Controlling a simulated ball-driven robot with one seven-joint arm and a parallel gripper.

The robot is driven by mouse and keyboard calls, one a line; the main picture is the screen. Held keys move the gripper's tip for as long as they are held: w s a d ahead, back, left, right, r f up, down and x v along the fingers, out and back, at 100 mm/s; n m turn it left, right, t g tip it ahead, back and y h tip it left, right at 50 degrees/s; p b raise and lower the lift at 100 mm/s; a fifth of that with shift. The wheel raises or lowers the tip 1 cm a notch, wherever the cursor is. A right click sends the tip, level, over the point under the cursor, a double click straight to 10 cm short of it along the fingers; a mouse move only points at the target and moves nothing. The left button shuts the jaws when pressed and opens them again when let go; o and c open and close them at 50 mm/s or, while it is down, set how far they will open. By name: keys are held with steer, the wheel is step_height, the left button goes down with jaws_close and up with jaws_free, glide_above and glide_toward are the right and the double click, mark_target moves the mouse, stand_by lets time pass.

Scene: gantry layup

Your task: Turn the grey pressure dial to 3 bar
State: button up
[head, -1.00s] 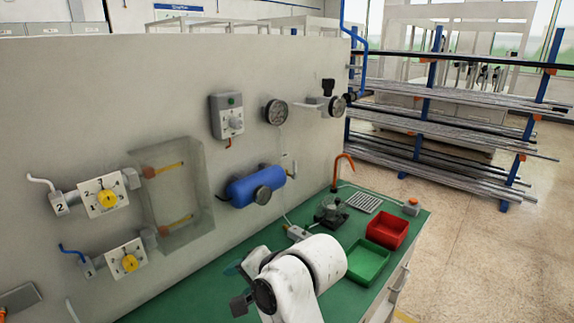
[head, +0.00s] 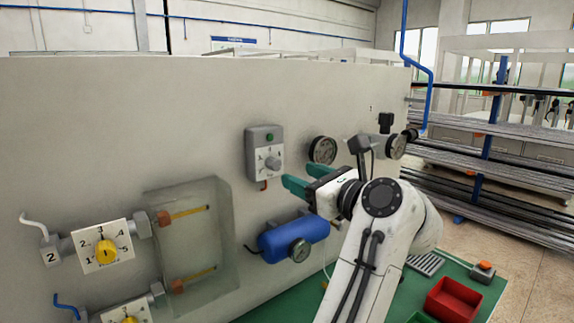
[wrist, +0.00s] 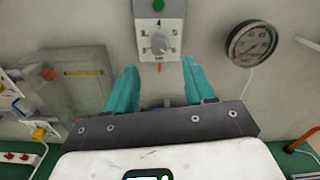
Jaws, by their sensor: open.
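The grey pressure dial (head: 272,164) is a round knob on a white scale plate in a grey wall box (head: 265,152) with a green button on top. It also shows in the wrist view, where the dial (wrist: 158,43) lies ahead, above the gap between the fingers. The scale figures are too small to read surely. My gripper (head: 290,180) has green fingers, is open and empty, and is raised just below and right of the box in the head view. In the wrist view its fingertips (wrist: 158,72) point toward the wall, apart from the dial.
A round gauge (head: 322,150) is right of the box. A blue cylinder (head: 293,239) with its own gauge is below. Yellow knobs (head: 107,251) and a clear cover (head: 190,235) are at left. A red bin (head: 453,300) stands on the green bench.

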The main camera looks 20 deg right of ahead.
mark_target(278, 166)
steer(key=p+x, duration=0.1)
steer(key=x, duration=0.6)
steer(key=shift+w+a, duration=0.15)
steer(key=shift+w, duration=0.1)
steer(key=shift+f, duration=0.1)
jaws_close()
